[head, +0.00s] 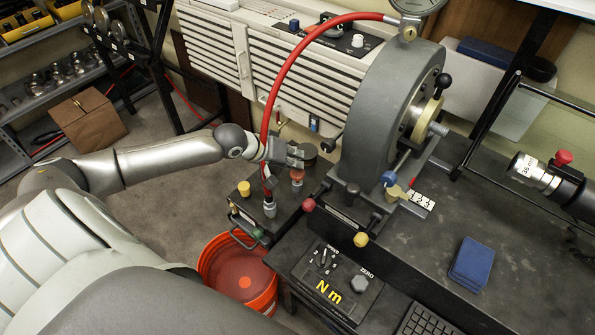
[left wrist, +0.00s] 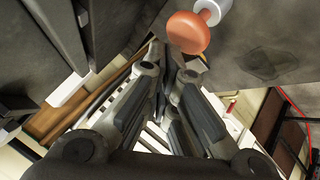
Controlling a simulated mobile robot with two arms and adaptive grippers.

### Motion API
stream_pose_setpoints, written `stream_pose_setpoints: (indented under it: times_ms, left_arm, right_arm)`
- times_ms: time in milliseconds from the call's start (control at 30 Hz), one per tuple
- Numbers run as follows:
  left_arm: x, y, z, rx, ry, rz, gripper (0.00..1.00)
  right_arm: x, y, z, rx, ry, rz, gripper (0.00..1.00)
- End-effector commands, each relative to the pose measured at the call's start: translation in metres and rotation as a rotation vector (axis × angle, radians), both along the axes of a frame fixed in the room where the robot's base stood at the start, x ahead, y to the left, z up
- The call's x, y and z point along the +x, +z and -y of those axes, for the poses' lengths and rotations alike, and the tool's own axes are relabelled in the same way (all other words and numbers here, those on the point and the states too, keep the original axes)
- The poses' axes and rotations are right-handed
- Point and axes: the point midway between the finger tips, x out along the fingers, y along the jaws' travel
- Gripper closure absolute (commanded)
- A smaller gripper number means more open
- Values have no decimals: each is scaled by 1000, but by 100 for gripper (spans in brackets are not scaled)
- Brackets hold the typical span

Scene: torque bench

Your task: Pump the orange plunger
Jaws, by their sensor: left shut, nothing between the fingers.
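The orange plunger (head: 297,175) stands on the dark pump base in front of the large grey ring-shaped machine. In the left wrist view its round orange knob (left wrist: 188,32) sits on a light grey shaft, just beyond the fingertips. My left gripper (head: 303,156) is at the plunger, with its fingers just above the knob in the head view. The left wrist view shows its fingers (left wrist: 172,58) shut with nothing between them. I cannot tell whether they touch the knob. My right gripper is not in view.
A red hose (head: 283,80) arches beside my left gripper to a gauge (head: 415,5). A yellow knob (head: 244,188) and red knob (head: 309,205) are nearby. An orange bucket (head: 225,253) stands below.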

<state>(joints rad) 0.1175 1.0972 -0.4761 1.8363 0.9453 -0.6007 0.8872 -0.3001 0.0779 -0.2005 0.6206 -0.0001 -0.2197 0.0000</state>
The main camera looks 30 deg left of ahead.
Motion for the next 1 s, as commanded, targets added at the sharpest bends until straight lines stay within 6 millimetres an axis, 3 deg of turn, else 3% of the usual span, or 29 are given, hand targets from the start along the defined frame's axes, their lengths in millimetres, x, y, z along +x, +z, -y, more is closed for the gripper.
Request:
stream_pose_setpoints:
  times_ms: [1000]
  left_arm:
    - [0, -12, 0, 0, -1, -1, 100]
  right_arm:
    - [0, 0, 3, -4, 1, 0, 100]
